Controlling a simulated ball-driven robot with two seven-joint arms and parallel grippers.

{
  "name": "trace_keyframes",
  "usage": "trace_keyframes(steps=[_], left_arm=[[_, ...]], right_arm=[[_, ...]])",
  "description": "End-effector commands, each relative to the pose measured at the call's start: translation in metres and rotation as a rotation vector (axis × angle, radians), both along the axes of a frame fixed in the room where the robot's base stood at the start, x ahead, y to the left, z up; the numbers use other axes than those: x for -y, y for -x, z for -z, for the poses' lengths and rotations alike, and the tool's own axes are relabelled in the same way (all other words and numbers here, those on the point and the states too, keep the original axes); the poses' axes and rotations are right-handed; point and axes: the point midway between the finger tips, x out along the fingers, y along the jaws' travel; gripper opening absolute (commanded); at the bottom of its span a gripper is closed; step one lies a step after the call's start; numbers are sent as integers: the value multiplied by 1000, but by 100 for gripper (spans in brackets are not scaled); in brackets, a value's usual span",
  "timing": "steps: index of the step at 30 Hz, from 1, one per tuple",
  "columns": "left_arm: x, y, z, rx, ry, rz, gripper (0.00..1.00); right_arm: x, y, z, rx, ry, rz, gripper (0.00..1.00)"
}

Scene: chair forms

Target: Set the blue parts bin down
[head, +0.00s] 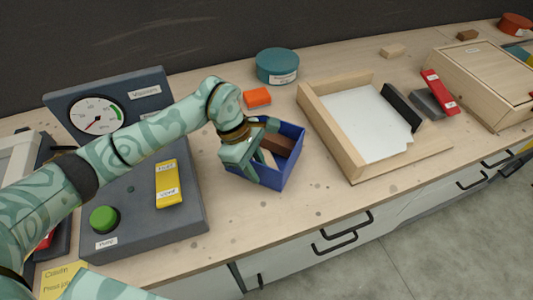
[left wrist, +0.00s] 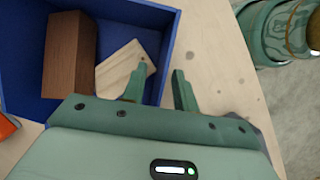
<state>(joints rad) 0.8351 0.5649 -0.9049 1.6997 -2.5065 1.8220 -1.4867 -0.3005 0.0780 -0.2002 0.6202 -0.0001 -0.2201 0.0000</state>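The blue parts bin (head: 286,173) appears to rest upright on the workbench, near its front edge. It holds a dark brown block (left wrist: 70,55) and a pale wooden piece (left wrist: 124,70). The fingers stand apart, with a visible gap to the wall on the inner side. My right gripper is not in view.
An orange block (head: 257,96) and a teal round tub (head: 277,66) stand behind the bin. A wooden tray with a white floor (head: 372,128) stands to the right. A grey control panel (head: 135,215) with a gauge lies left. Bare bench (head: 325,185) lies between bin and tray.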

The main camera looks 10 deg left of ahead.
Motion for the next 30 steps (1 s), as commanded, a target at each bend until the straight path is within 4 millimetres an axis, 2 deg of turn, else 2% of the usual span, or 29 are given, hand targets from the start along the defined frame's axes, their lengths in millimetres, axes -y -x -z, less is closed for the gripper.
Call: trace_keyframes(steps=[22, 23, 24, 26, 30], left_arm=[[0, 0, 5, 0, 0, 0, 29], [0, 0, 5, 0, 0, 0, 26], [0, 0, 5, 0, 0, 0, 15], [0, 0, 5, 0, 0, 0, 0], [0, 0, 4, 2, 1, 0, 0]], right_arm=[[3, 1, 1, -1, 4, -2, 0], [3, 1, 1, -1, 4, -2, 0], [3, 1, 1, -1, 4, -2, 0], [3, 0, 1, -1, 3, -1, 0], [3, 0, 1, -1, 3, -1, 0]])
